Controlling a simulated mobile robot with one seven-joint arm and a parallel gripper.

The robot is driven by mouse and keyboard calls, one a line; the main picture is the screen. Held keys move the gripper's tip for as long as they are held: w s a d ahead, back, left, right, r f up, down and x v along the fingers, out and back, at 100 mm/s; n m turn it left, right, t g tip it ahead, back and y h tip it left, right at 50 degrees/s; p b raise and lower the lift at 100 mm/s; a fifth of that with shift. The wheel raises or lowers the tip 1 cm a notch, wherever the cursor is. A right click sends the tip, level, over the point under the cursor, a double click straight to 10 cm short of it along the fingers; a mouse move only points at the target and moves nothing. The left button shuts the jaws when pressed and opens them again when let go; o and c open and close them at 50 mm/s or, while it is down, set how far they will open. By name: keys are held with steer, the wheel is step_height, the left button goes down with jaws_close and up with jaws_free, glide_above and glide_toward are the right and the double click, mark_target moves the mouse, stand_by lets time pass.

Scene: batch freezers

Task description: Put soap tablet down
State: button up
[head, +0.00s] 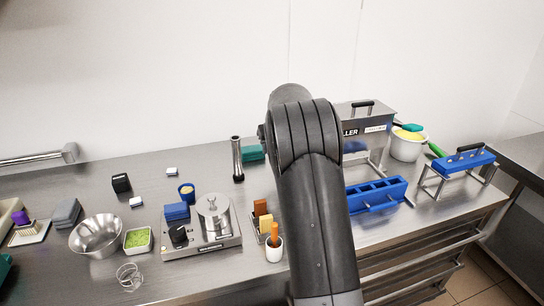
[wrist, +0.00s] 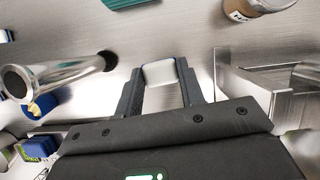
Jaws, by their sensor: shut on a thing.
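My gripper (wrist: 160,77) shows in the wrist view with its two dark fingers on either side of a small white block, the soap tablet (wrist: 159,71). The fingers are shut on it. The steel counter lies beyond the tablet; I cannot tell whether the tablet touches it. In the head view my arm hides the gripper and the held tablet. Two other small white blocks lie on the counter in the head view, one at the back (head: 172,171) and one nearer the front (head: 136,203).
A steel tube (head: 237,160) stands left of my arm; it also shows in the wrist view (wrist: 60,77). A teal block (head: 252,153) is behind it. A blue rack (head: 378,195) stands right of my arm. A brown jar (wrist: 255,8) and steel frame (wrist: 250,85) are right of the gripper.

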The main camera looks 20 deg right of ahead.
steer(key=shift+r, duration=0.15)
step_height(320, 180, up, 10)
steer(key=n+g+y, duration=0.1)
steer(key=n+y, duration=0.2)
steer(key=n, duration=0.5)
glide_above(95, 230)
steer(key=s+d, duration=0.3)
steer(key=s, duration=0.2)
step_height(95, 230, down, 4)
steer(key=shift+f, duration=6.1)
